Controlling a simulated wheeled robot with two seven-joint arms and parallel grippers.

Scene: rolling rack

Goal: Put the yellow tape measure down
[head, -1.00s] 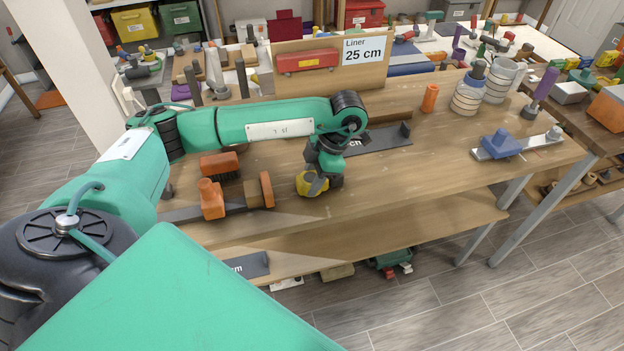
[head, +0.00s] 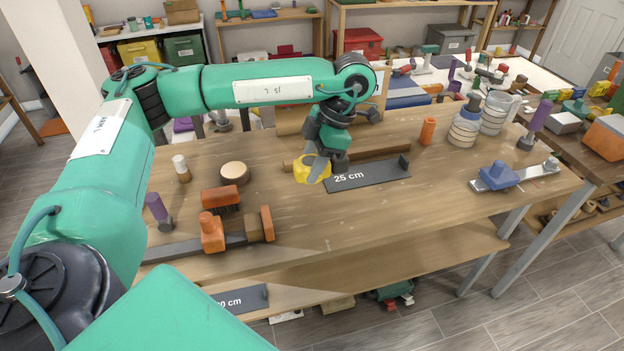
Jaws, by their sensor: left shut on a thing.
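The yellow tape measure (head: 308,170) is in my left gripper (head: 319,163), which points down and is shut on it. It shows over the wooden workbench (head: 370,211), just left of the dark bracket marked 25 cm (head: 372,176). The gripper covers part of the tape measure. I cannot tell whether its underside touches the bench or hangs a little above it. My right gripper is not in view.
An orange clamp-like tool (head: 212,234), a brush (head: 221,198) and a round wooden disc (head: 235,173) stand to the left. An orange cylinder (head: 427,131), a ringed jar (head: 465,127) and a blue block on a metal strip (head: 499,176) are right. The front middle is mostly clear.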

